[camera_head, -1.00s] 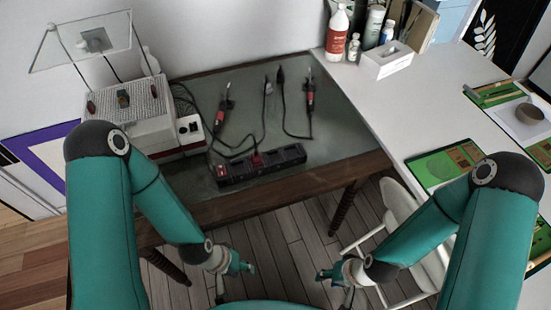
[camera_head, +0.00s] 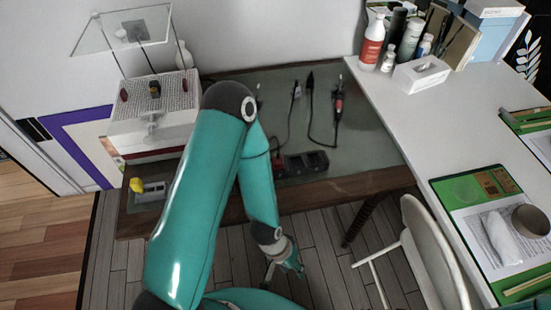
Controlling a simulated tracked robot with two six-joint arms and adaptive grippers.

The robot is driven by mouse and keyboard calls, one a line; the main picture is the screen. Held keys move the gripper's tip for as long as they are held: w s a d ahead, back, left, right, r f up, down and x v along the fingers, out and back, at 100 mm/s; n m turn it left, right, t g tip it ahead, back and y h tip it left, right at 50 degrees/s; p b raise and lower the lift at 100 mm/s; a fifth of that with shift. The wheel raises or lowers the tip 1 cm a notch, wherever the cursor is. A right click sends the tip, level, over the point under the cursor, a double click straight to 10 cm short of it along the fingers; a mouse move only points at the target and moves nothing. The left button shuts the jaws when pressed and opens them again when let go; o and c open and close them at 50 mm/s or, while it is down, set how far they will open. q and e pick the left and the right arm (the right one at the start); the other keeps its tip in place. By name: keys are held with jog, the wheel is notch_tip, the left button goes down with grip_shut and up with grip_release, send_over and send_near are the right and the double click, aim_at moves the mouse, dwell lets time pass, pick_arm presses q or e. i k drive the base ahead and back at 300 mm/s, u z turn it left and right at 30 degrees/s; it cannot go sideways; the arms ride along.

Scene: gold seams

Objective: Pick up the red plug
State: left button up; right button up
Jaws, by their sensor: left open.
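The black power strip (camera_head: 305,161) lies near the front of the grey-green table. A small patch of red (camera_head: 277,156), which looks like the red plug, shows at its left end beside my arm. My left arm hides the rest of the strip and most of the plug. My left gripper (camera_head: 291,267) hangs in front of the table's front edge, over the floor, open and empty, well apart from the plug. My right gripper is out of view.
Black-handled tools with cables, one a red-and-black tool (camera_head: 338,104), lie behind the strip. A white machine (camera_head: 150,119) stands at the back left. A yellow item (camera_head: 137,185) lies front left. A white chair (camera_head: 425,265) stands at right, by the white desk (camera_head: 405,118).

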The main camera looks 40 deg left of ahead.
aim_at(277, 161)
jog(key=u, duration=0.1)
jog(key=k, duration=1.1)
jog(key=u, duration=0.3)
jog(key=i, duration=1)
jog(key=u, duration=0.05)
